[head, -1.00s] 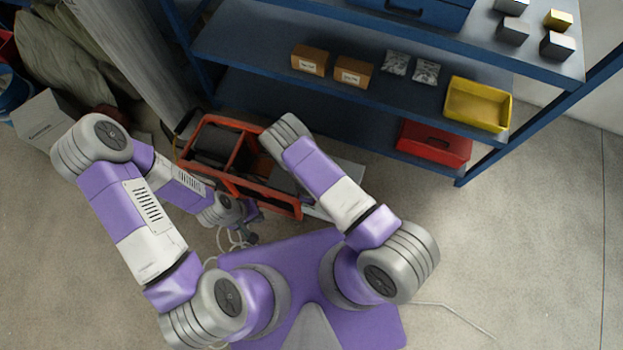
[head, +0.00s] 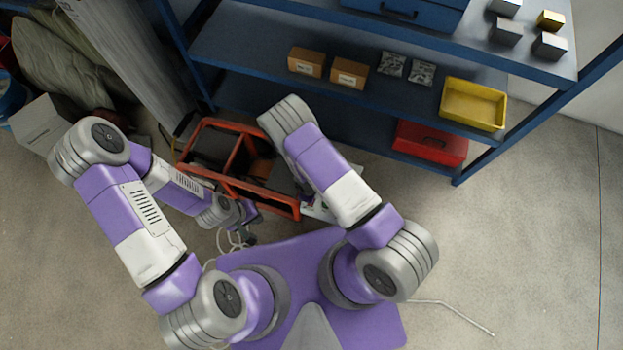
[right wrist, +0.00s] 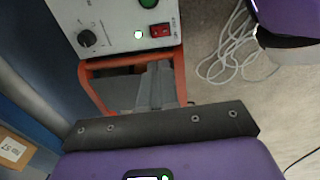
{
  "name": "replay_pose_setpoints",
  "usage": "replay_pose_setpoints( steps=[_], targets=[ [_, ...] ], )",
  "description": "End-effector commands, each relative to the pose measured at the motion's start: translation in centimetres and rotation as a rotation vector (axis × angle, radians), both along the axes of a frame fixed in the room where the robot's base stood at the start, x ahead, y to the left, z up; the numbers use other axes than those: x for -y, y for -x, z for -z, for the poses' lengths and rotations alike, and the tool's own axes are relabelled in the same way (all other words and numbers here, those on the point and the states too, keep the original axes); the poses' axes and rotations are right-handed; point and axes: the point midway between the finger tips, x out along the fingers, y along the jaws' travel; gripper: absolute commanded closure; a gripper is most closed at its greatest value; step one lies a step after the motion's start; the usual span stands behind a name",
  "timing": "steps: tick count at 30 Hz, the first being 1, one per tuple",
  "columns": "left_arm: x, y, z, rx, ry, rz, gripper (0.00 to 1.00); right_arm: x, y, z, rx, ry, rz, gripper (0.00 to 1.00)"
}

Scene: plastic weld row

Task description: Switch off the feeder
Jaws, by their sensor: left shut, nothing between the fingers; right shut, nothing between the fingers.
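The feeder's pale control panel (right wrist: 120,22) fills the top of the right wrist view. It carries a red rocker switch (right wrist: 160,31), a small glowing lamp (right wrist: 138,34), a black knob (right wrist: 87,38) and a green button (right wrist: 148,2). I cannot tell which way the rocker is pressed. My right gripper (right wrist: 157,66) is shut and empty, its tips just below the switch in the picture; contact is not visible. In the head view my right arm hides it. My left gripper (head: 249,232) is low beside the orange frame and appears shut and empty.
The orange frame (head: 240,186) stands below the arms, before a blue shelf unit (head: 300,88) with boxes (head: 307,61), a yellow bin (head: 473,104) and a red case (head: 430,143). A pale cable (right wrist: 228,55) lies on the floor.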

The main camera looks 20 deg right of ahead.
Motion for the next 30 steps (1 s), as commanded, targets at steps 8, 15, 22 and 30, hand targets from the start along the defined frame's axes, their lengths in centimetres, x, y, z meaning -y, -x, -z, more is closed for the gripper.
replay_pose_setpoints(
  steps=[8,15,22,30],
  targets=[
    [0.0,0.0,3.0,0.0,0.0,0.0,1.0,1.9,1.0,0.7,0.009,-0.154,0.012,1.0],
    [0.0,0.0,4.4,0.0,0.0,0.0,1.0,3.4,0.9,0.1,0.068,-0.235,-0.002,1.0],
    [0.0,0.0,4.7,0.0,0.0,0.0,1.0,3.8,0.8,-0.3,0.092,-0.252,-0.011,1.0],
    [0.0,0.0,4.6,0.0,0.0,0.0,1.0,3.8,0.8,-0.3,0.091,-0.251,-0.011,1.0]
  ],
)
